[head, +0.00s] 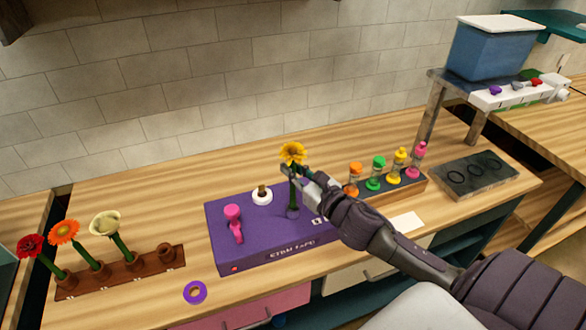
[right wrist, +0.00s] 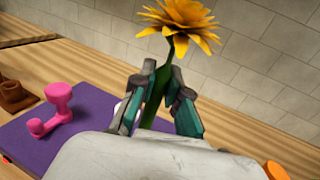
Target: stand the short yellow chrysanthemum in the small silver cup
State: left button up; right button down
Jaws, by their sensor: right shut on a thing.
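The yellow chrysanthemum (head: 292,152) stands upright with its green stem below the bloom. In the right wrist view, its bloom (right wrist: 180,18) rises above the fingers. My right gripper (head: 297,176) is shut on its stem, over the purple mat. The stem's lower end meets a small greyish-purple cup-like piece (head: 293,213) on the mat. I cannot tell if this is the silver cup, or whether the stem is inside it or in front of it. My left gripper is not in view.
A brown rack (head: 120,275) with several flowers is at left, near a purple ring (head: 195,292). Several coloured-top bottles (head: 376,172) stand right of my gripper. The back counter is clear.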

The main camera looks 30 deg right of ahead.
jog(key=shift+f+b, duration=0.8)
jog(key=shift+f, duration=0.65)
dwell(1.5)
jog(key=c, duration=0.5)
grip_release()
jog(key=shift+c, duration=0.2)
jog(key=s, duration=0.9)
jog(key=shift+d+b, duration=0.35)
jog(key=shift+b, duration=0.1)
dwell(0.4)
dwell(0.5)
